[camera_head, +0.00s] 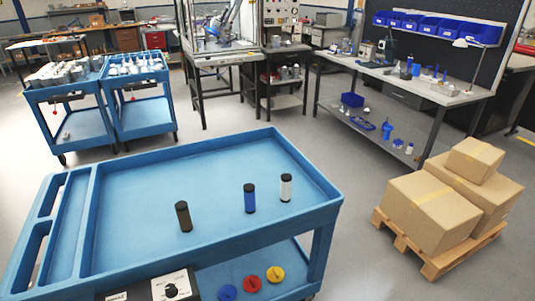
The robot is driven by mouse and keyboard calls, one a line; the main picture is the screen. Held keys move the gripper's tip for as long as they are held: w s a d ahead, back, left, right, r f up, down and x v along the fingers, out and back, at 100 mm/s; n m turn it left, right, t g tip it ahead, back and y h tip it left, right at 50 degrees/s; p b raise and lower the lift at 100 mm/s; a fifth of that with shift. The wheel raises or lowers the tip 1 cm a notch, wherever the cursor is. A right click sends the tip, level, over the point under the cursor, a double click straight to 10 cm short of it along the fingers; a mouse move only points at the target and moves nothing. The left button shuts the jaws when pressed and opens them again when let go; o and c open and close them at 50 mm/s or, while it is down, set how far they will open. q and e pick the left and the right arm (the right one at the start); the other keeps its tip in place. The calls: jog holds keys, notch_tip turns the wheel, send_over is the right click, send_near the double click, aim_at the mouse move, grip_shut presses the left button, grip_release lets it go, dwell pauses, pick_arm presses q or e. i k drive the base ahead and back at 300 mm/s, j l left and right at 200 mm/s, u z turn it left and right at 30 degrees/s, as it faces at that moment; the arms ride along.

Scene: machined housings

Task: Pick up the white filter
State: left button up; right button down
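The white filter (286,188) stands upright on the top tray of the blue cart (200,165), toward its right side. It is a small cylinder with a dark top and a dark base. A blue filter (249,199) with dark ends stands upright just left of it, apart from it. A dark brown filter (184,217) stands upright further left and nearer to me. Neither of my grippers shows in the head view.
The tray has a raised rim (310,172) all round. A dark control box with a knob (171,290) is at its front edge. Red, yellow and blue discs (251,284) lie on the lower shelf. Boxes on a pallet (435,212) stand to the right. The tray's back is clear.

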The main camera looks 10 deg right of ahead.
aim_at(285, 192)
jog(key=i+l+u, duration=0.1)
jog(key=l, duration=0.3)
jog(key=i+l, duration=0.25)
jog(key=i+l+u, duration=0.15)
jog(key=l, duration=0.35)
